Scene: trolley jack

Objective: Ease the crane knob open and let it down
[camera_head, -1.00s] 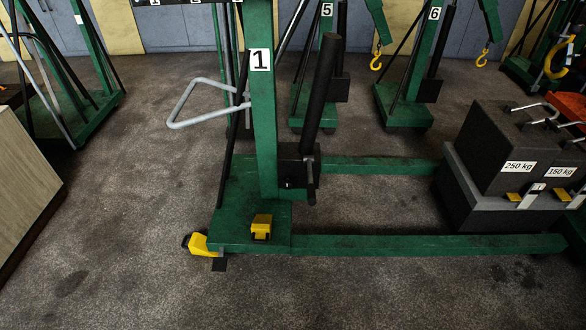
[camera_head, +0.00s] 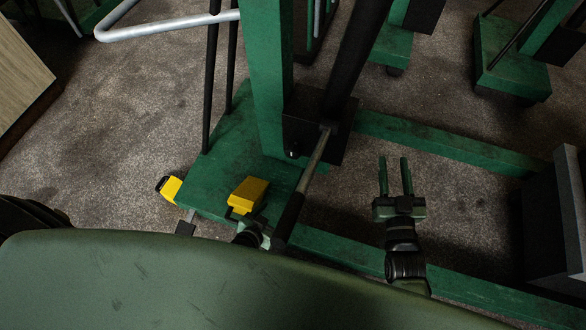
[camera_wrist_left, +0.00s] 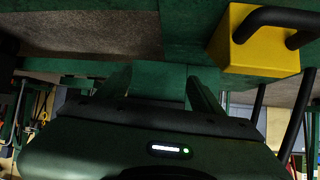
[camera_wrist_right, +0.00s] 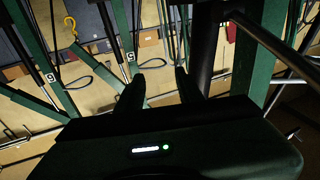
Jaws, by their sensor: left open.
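The green crane (camera_head: 267,85) stands close in front of me in the head view. Its black pump block (camera_head: 312,118) sits at the foot of the mast, with a black cylinder above. A small round knob (camera_head: 292,155) shows low on the block's front. A grey lever with a black grip (camera_head: 312,165) slopes from the block towards me. My right gripper (camera_head: 395,163) is open and empty, right of the lever and apart from the block. My left gripper (camera_wrist_left: 160,85) is open; in the head view it is largely hidden, near the yellow block on the crane's base.
The yellow block (camera_head: 249,194) on the base shows a black handle in the left wrist view (camera_wrist_left: 262,45). Crane legs (camera_head: 440,145) run right towards a dark weight block (camera_head: 560,220). A grey bar handle (camera_head: 165,27) juts left from the mast.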

